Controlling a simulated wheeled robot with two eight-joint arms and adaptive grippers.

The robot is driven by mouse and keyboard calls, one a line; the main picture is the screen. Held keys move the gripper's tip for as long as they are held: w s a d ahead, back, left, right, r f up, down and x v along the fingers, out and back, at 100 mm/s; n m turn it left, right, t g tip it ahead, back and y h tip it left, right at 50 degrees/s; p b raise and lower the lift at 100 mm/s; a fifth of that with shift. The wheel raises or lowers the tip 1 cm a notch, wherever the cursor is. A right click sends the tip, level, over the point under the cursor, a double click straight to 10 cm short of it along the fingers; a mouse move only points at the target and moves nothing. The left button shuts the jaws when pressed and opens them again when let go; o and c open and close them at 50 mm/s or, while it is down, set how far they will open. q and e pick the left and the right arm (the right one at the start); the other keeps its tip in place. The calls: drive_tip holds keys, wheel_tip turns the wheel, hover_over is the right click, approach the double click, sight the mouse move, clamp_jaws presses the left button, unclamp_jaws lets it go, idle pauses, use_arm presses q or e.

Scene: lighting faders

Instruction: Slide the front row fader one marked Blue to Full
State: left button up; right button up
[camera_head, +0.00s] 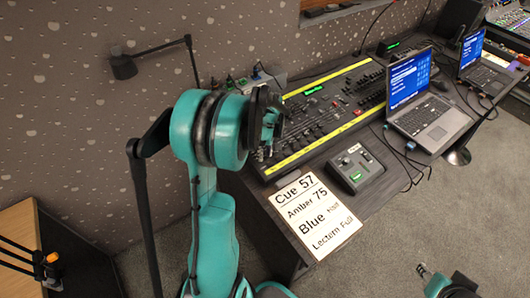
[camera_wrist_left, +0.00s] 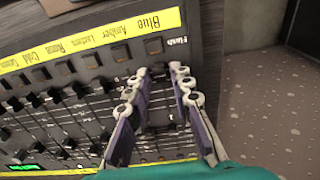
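The lighting desk (camera_head: 345,127) has yellow label strips and rows of faders. In the left wrist view, the label marked Blue (camera_wrist_left: 152,21) is at the strip's right end, above a square button (camera_wrist_left: 154,46). My left gripper (camera_wrist_left: 166,72) is open, its two fingers apart on either side of the Blue column. A dark cap shows between the tips; I cannot tell whether they touch it. In the head view my left gripper (camera_head: 268,150) is over the desk's left end, hiding faders there.
A cue card (camera_head: 313,214) lists Amber, Blue and Lectern levels. Right of it is a small grey control box (camera_head: 355,168). Two laptops (camera_head: 432,118) (camera_head: 487,79) stand farther right. A desk lamp (camera_head: 124,67) rises behind my left arm.

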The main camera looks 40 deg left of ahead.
use_arm(q)
clamp_jaws()
drive_tip(key=shift+w+a+r, duration=0.1)
drive_tip(key=shift+w+a, duration=0.2)
drive_tip(key=shift+a, duration=0.65)
drive_tip(key=shift+w+a+r, duration=0.1)
drive_tip(key=shift+w+a, duration=0.2)
drive_tip(key=shift+a, duration=0.65)
drive_tip(key=shift+w+a+r, duration=0.1)
drive_tip(key=shift+w+a, duration=0.2)
drive_tip(key=shift+a, duration=0.65)
drive_tip(key=shift+c, duration=0.2)
unclamp_jaws()
drive_tip(key=shift+r, duration=0.15)
drive_tip(key=shift+r+p, duration=1.05)
drive_tip(key=shift+r, duration=0.1)
